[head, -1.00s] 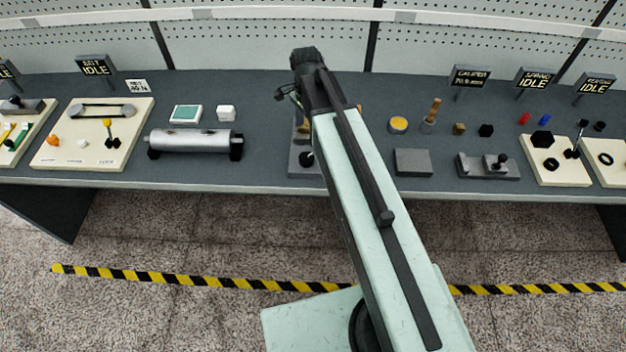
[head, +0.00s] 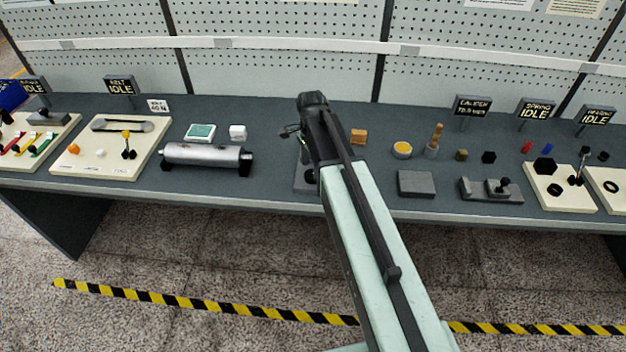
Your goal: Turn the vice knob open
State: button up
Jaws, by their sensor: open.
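A dark grey block-like fixture with a round black knob (head: 310,176) sits on the bench just left of my arm. It looks like the vice, but my arm hides most of it, so I cannot tell how its jaws stand. My gripper (head: 291,131) is at the end of the arm, above and behind that knob in the picture. It is small and dark, its jaws are open, and I see nothing held in it. It appears apart from the knob.
A silver cylinder (head: 206,155) lies left of the fixture. A grey block (head: 416,184) and a caliper-like device (head: 491,189) are to the right. An orange-brown block (head: 358,136) and a yellow-topped pot (head: 402,149) stand behind. The bench front edge is clear.

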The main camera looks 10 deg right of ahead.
aim_at(312, 176)
notch_tip(312, 176, down, 3)
jog(key=shift+r+b, duration=0.1)
jog(key=shift+b, duration=0.6)
jog(key=shift+r, duration=0.1)
jog(key=c, duration=1.4)
jog(key=shift+o, duration=0.2)
